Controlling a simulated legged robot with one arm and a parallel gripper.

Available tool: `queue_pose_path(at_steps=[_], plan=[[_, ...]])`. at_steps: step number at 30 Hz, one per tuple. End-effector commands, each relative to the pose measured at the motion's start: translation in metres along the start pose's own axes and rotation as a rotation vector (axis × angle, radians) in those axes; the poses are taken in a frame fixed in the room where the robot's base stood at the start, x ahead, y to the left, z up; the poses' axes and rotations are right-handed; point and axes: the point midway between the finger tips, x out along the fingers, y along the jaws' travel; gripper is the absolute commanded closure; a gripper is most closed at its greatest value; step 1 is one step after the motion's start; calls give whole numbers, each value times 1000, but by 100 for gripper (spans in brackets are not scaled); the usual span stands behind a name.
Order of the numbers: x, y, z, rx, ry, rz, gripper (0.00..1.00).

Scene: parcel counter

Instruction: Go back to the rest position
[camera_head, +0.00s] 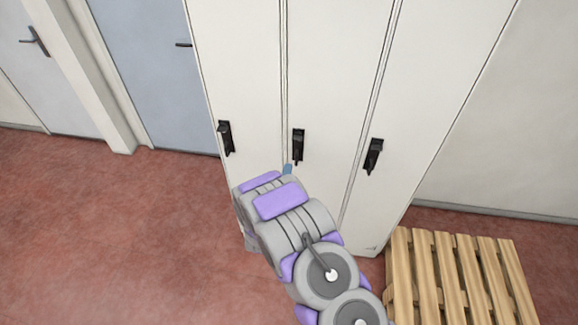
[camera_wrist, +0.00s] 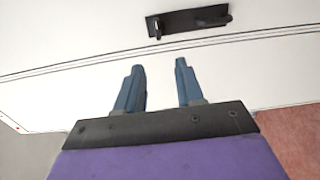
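My gripper (camera_wrist: 159,85) shows in the wrist view with its two blue fingers apart and nothing between them. It faces a white locker door, and a black locker handle (camera_wrist: 188,21) lies beyond the fingertips, apart from them. In the head view my arm reaches forward from the lower right toward the lockers. A small blue part of my gripper (camera_head: 288,169) shows past the arm, just below the middle locker handle (camera_head: 298,145). The rest of the gripper is hidden behind the arm there.
White lockers (camera_head: 335,60) stand ahead with doors shut; other handles are at left (camera_head: 226,137) and right (camera_head: 373,156). A wooden pallet (camera_head: 428,262) lies at the lower right. A blue door (camera_head: 150,70) and a pale door (camera_head: 40,75) are at left. The red floor (camera_head: 110,230) at left is clear.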

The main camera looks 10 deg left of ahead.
Motion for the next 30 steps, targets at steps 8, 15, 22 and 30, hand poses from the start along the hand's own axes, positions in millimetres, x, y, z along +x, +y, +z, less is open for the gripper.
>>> queue_pose_path(at_steps=[8, 15, 22, 30], plan=[[-9, 0, 0, 0, 0, 0, 63], [-9, 0, 0, 0, -1, 1, 63], [-7, 1, 1, 13, -2, -8, 63], [8, 10, 12, 248, -22, -203, 63]])
